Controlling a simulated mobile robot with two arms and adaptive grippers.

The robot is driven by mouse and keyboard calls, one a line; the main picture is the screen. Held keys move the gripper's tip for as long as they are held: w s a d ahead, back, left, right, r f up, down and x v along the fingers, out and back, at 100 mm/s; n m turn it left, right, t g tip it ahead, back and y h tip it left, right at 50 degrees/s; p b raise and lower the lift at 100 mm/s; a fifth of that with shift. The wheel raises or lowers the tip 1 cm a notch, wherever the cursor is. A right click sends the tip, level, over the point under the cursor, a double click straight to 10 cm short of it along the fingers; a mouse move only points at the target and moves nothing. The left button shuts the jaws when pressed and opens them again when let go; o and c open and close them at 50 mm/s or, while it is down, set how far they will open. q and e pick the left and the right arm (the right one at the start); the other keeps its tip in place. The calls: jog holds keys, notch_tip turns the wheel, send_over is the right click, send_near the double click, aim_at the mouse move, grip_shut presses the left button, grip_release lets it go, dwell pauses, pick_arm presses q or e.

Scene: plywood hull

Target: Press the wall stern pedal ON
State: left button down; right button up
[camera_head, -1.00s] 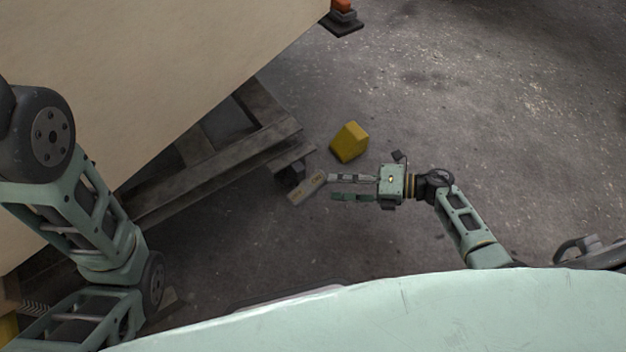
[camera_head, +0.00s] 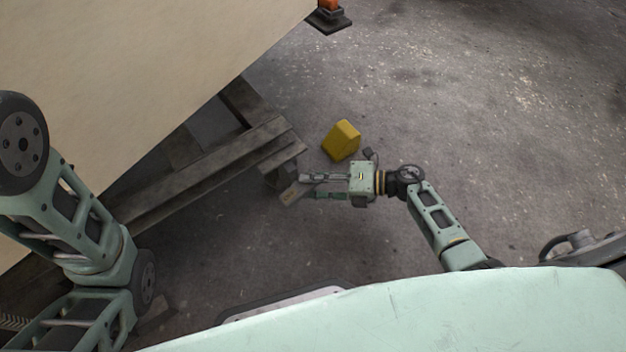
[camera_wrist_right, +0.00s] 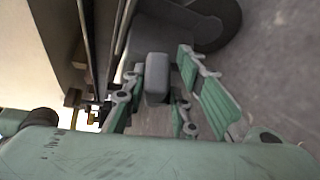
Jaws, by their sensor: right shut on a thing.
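A small grey-brown block (camera_head: 291,194) sits low by the end of the timber support under the hull; it may be the stern pedal, but its markings are too small to read. My right gripper (camera_head: 303,187) reaches it from the right, its fingertips at the block's near edge. In the right wrist view a smooth grey block (camera_wrist_right: 157,82) shows between the green-padded fingers, which are shut on it with space between them. Whether both views show the same block is unclear. My left arm shows at the left; its gripper is out of view.
The pale plywood hull (camera_head: 130,70) fills the upper left, above dark timber beams (camera_head: 210,165). A yellow block (camera_head: 341,140) lies on the floor just beyond my right gripper. An orange-topped cone (camera_head: 329,16) stands at the top. Concrete floor at the right is open.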

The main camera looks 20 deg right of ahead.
jog(key=shift+a+r, duration=0.1)
jog(key=shift+r, duration=0.15)
grip_shut()
jog(key=m+y+b, duration=0.1)
jog(key=b, duration=0.1)
jog(key=f+m+y+b, duration=0.1)
jog(key=b, duration=0.2)
jog(key=f+m+t+y+b, duration=0.1)
jog(key=b, duration=0.1)
jog(key=shift+w+d+y+b, duration=0.1)
jog(key=shift+d+y+b, duration=0.2)
jog(key=shift+m+t+y+b, duration=0.5)
jog(key=shift+m+y+b, duration=0.1)
jog(key=shift+m+b, duration=0.55)
jog(key=shift+d, duration=0.1)
jog(key=o, duration=0.7)
grip_release()
jog(key=shift+f, duration=0.2)
jog(key=shift+d, duration=0.1)
